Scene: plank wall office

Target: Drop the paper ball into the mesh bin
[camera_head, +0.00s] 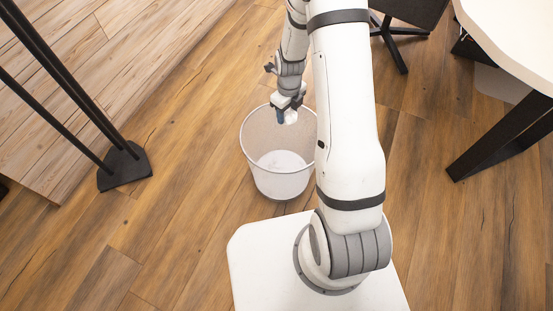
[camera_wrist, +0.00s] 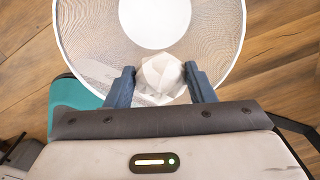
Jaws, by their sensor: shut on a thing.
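The paper ball (camera_wrist: 161,73) is white and crumpled, and it sits between the two dark fingers of my gripper (camera_wrist: 160,84) in the wrist view. My gripper is shut on it. The mesh bin (camera_head: 257,178) is a white round bin with an open top, upright on the floor. In the head view my gripper (camera_head: 286,116) is over the bin's opening, with the ball small and pale between the fingers. In the wrist view the mesh bin (camera_wrist: 90,42) opens below the ball, with its pale round bottom showing. My arm hides part of the bin's right side in the head view.
A black stand foot (camera_head: 124,168) is on the floor at the left. A white table (camera_head: 515,40) with dark legs is at the right, and a dark chair base (camera_head: 392,38) is at the back.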

